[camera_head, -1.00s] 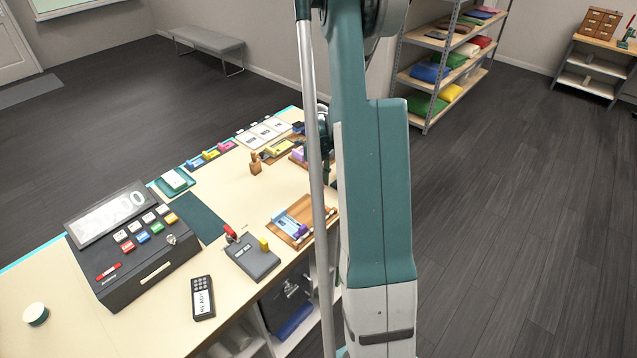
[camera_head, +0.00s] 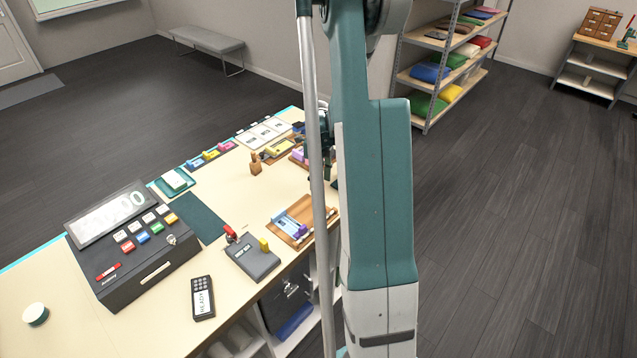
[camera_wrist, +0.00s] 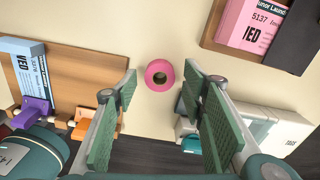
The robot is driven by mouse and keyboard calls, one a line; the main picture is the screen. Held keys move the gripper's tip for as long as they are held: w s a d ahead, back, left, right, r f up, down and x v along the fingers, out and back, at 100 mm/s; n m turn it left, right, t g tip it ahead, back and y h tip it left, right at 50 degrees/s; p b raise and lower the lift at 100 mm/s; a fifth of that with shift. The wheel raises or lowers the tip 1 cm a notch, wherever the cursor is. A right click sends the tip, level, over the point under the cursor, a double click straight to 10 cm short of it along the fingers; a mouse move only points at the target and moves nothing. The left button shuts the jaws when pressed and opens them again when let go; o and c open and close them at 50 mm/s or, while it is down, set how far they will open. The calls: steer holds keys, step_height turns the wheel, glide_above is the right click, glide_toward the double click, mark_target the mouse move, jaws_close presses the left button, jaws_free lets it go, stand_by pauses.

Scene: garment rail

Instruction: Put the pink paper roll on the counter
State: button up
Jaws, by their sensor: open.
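The pink paper roll (camera_wrist: 159,74) stands on the counter (camera_wrist: 168,30) in the wrist view, its round end and dark core hole facing the camera. My gripper (camera_wrist: 160,84) is open, with its green finger pads on either side of the roll in the picture. No contact between the pads and the roll shows, and the height gap is hard to tell. In the head view the counter (camera_head: 130,245) is at the left; the roll and my gripper are hidden there behind my arm.
In the wrist view, a wooden tray with a blue ticket pad (camera_wrist: 28,70) lies left, and a tray with a pink pad (camera_wrist: 250,25) upper right. White and teal items (camera_wrist: 270,125) sit lower right. The head view shows a cash register (camera_head: 130,245) and a card reader (camera_head: 203,298).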

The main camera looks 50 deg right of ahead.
mark_target(318, 185)
step_height(318, 185, up, 11)
steer(key=shift+f, duration=0.2)
stand_by(0.4)
stand_by(0.6)
steer(key=shift+a, duration=0.1)
steer(key=s+a+r+n+t, duration=0.1)
steer(key=a+r+n, duration=0.4)
steer(key=a, duration=0.4)
steer(key=a+r+n+t+h, duration=0.1)
steer(key=a+r+n, duration=0.5)
steer(key=a, duration=0.3)
steer(key=s+a+r+n+t, duration=0.1)
steer(key=a+r+n, duration=0.4)
steer(key=a, duration=0.5)
steer(key=s+a+r+n+t, duration=0.1)
steer(key=s+a+n+t, duration=0.1)
steer(key=s+a+n, duration=0.5)
steer(key=s+a+r+n+t+y, duration=0.1)
steer(key=s+a+n+t, duration=0.1)
steer(key=s+a+n, duration=0.5)
steer(key=a+n, duration=0.3)
steer(key=a, duration=0.4)
steer(key=shift+s+r+n, duration=0.15)
steer(key=shift+r+n, duration=0.2)
steer(key=shift+n, duration=0.05)
